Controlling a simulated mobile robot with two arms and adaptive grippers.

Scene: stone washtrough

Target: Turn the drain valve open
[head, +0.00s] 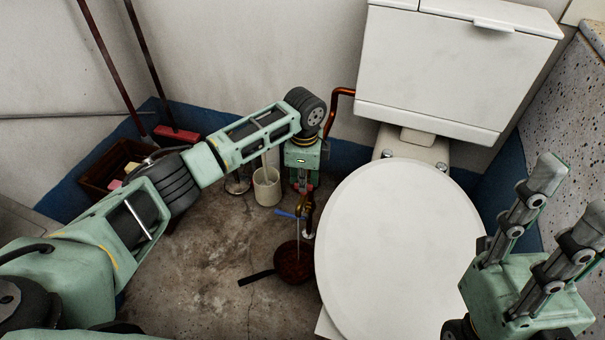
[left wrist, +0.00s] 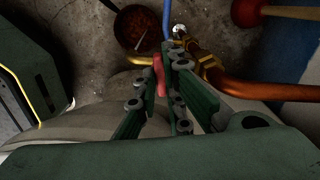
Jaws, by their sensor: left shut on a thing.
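The drain valve is a small brass fitting (left wrist: 205,58) on a copper pipe (left wrist: 250,92) in the left wrist view. A red piece (left wrist: 159,76), which looks like its handle, sits between the fingers of my left gripper (left wrist: 165,60). In the head view my left gripper (head: 302,186) points down beside the toilet, shut on this red piece. The fingers and palm hide much of the valve, so I cannot tell its exact angle. My right gripper (head: 574,192) is raised at the right, fingers spread, open and empty.
A white toilet (head: 400,240) with its lid down stands right of my left gripper. A dark round pan (head: 293,262) lies on the floor below it. A pale cup (head: 267,188) and a brown crate (head: 97,172) stand to the left.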

